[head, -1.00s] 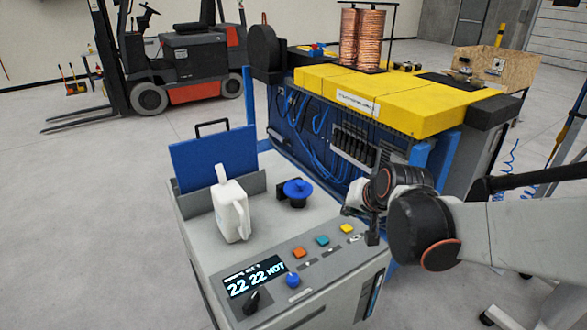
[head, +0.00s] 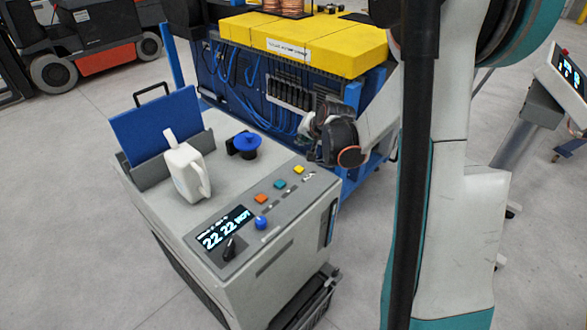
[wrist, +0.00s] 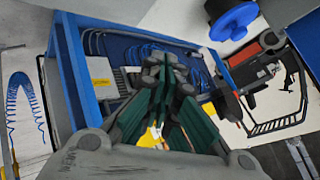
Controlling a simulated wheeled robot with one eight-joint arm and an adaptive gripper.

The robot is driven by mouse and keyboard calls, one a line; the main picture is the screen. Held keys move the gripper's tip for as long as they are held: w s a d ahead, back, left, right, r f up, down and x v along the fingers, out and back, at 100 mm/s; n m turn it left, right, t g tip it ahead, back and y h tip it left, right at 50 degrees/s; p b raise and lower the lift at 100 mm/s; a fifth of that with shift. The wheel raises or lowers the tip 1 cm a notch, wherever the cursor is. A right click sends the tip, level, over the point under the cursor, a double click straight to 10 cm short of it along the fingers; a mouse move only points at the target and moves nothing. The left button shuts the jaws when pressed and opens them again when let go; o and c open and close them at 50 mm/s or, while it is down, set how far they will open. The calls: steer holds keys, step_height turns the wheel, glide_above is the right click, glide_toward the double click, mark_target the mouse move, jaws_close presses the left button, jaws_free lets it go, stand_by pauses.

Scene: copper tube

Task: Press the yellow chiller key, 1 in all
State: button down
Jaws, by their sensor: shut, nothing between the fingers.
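The yellow key (head: 298,169) is the far right one in a row of coloured keys on the grey chiller's sloped panel, in the head view. The chiller's display (head: 222,228) reads 22 22 HOT. My gripper (head: 314,153) is just behind and right of the yellow key, by the panel's right edge; whether it touches anything there I cannot tell. In the wrist view my gripper's green fingers (wrist: 165,65) are together and hold nothing. A yellow patch shows low between the fingers in that view; I cannot tell what it is.
Orange (head: 261,198) and teal (head: 280,184) keys lie left of the yellow one. A blue knob (head: 261,222) and a black knob (head: 229,248) are nearer. A white jug (head: 185,168) and a blue cap (head: 247,142) stand on top. A yellow-topped machine (head: 305,40) is behind.

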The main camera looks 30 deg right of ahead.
mark_target(302, 168)
steer(key=shift+f, duration=0.1)
stand_by(0.3)
step_height(302, 168, down, 9)
steer(key=b, duration=0.6)
stand_by(1.3)
steer(key=shift+f+b, duration=0.25)
steer(key=shift+b, duration=0.4)
steer(key=shift+f+b, duration=0.35)
stand_by(0.4)
steer(key=shift+r, duration=0.15)
steer(key=shift+r+p, duration=0.5)
steer(key=shift+r, duration=0.15)
